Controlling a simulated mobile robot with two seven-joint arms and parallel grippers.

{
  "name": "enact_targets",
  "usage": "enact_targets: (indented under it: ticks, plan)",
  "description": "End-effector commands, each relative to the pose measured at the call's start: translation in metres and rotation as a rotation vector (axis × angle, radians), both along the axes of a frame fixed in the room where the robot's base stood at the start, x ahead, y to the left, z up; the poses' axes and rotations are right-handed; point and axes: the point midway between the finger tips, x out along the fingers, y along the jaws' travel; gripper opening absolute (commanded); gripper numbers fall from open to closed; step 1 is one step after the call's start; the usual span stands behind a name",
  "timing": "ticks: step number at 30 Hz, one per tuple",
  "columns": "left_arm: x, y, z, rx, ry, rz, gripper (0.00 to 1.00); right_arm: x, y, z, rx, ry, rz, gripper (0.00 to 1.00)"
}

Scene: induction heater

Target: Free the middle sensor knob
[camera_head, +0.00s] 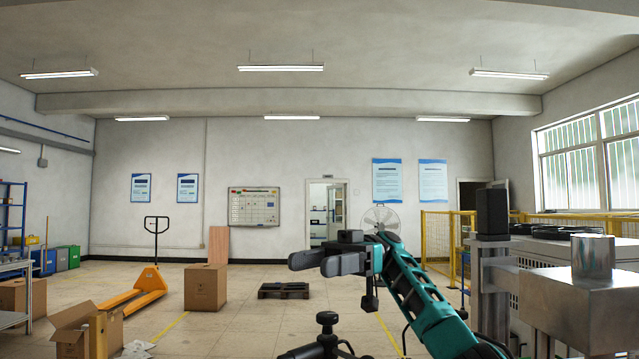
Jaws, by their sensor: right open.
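My right gripper (308,263) is in the middle of the view, on the green and black arm that comes in from the lower right. Its dark fingers point left, open, with nothing visible between them. The metal machine at the right edge has a grey housing (545,305) and a shiny cylinder (593,257) on top; it may be the induction heater. My gripper is well to the left of it, apart from it. I cannot make out the middle sensor knob.
A yellow fence (440,235) stands behind the machine. A cardboard box (205,287), a yellow pallet jack (135,290) and a black pallet (284,290) are on the floor farther off. An open carton (75,330) and shelving (12,220) are at left. Open floor lies between them.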

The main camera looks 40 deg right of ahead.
Motion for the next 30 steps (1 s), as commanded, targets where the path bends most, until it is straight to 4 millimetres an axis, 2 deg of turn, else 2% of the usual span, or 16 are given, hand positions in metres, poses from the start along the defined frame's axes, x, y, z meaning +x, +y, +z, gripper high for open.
enact_targets:
  ticks: [1, 3, 11, 18, 30]
  plan:
    - [-0.001, 0.0, 0.008, 0.0, 0.002, 0.0, 0.0, 0.0, 0.0, 0.02, 0.0, -0.003, -0.001, 0.6]
    - [-0.001, 0.0, 0.014, 0.001, 0.004, 0.0, 0.0, 0.0, 0.0, 0.038, 0.0, -0.004, -0.001, 0.6]
    - [-0.002, 0.001, 0.048, 0.001, 0.007, 0.002, 0.0, 0.0, 0.0, 0.099, 0.0, -0.001, -0.001, 0.6]
    - [-0.002, 0.0, 0.051, 0.0, 0.006, 0.001, 0.0, 0.0, 0.0, 0.114, 0.001, 0.0, -0.001, 0.6]
    - [-0.002, 0.0, 0.051, 0.001, 0.008, 0.001, 0.0, 0.0, 0.0, 0.117, 0.001, 0.0, -0.002, 0.6]
